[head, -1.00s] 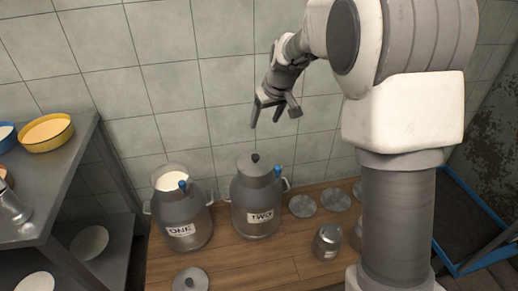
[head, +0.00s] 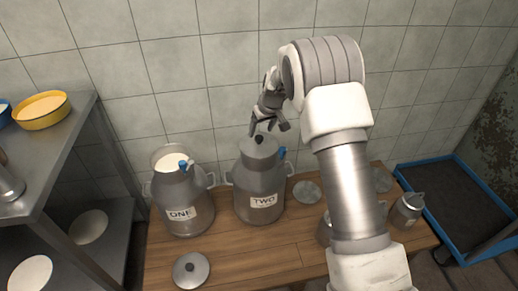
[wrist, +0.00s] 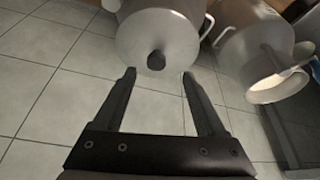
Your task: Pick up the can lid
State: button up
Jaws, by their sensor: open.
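Can TWO (head: 260,190) stands on the wooden table with a grey lid (head: 262,150) on its mouth. The lid has a black knob (head: 259,139). My gripper (head: 267,130) is just above this lid, open and empty. In the wrist view the lid (wrist: 135,35) faces the camera. Its knob (wrist: 156,60) shows just beyond and between the two open fingertips (wrist: 158,74), and contact cannot be told. A second grey lid with a dark knob (head: 190,270) lies flat at the table's front left.
Can ONE (head: 180,200) stands open to the left with white milk inside; it also shows in the wrist view (wrist: 255,50). Small metal cans, one of them here (head: 407,209), and a flat disc (head: 306,191) are to the right. A tiled wall is close behind.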

aim_at(259, 138)
jog(key=b+x, duration=0.1)
jog(key=x, duration=0.2)
jog(key=b+x, duration=0.1)
jog(key=x, duration=0.2)
jog(key=shift+w+d+f, duration=0.15)
jog(key=shift+w+f, duration=0.1)
jog(key=shift+w, duration=0.05)
grip_shut()
